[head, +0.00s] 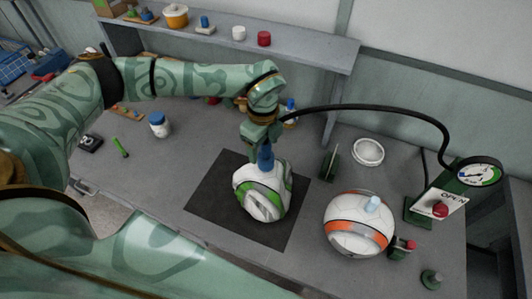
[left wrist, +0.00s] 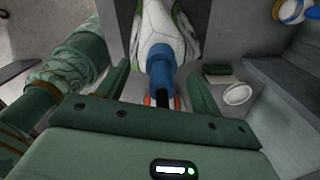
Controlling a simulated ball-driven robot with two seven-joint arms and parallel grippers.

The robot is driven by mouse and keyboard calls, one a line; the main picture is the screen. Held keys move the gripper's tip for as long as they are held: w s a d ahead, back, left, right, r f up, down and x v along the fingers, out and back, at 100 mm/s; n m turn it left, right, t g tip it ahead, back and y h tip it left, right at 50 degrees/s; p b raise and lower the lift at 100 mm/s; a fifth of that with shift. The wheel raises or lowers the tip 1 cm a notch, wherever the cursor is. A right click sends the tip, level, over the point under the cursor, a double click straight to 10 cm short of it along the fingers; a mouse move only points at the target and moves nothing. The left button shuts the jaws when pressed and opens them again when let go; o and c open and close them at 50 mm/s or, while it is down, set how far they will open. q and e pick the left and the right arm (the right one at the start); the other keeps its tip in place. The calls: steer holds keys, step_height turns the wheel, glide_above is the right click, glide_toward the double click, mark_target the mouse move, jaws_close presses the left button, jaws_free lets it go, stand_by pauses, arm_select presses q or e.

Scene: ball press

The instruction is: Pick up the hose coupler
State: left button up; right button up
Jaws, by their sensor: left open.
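The blue hose coupler (head: 265,158) stands upright on top of a white and green ball (head: 262,192). The ball rests on a dark square mat (head: 213,188). My left gripper (head: 262,136) is above the ball, at the upper part of the coupler. In the left wrist view the coupler (left wrist: 160,62) lies between the two open fingers of the left gripper (left wrist: 158,80), with gaps visible on both sides. The black hose (head: 395,110) arches from the gauge stand toward the gripper; its end is hidden behind the gripper. My right gripper is not in view.
A white and orange ball (head: 352,240) with a pale blue cap sits to the right. Beyond it stands a gauge (head: 478,174) with a red knob (head: 440,209). A white ring (head: 368,152) lies behind. A raised shelf (head: 290,47) runs along the back. A blue-lidded jar (head: 159,127) stands left.

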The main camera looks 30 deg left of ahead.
mark_target(266, 155)
arm_select(q)
steer(key=f, duration=0.4)
steer(key=shift+w+d+f, duration=0.15)
steer(key=shift+d+f, duration=0.05)
steer(key=shift+d, duration=0.05)
steer(key=c, duration=1.1)
steer(key=shift+r, duration=0.1)
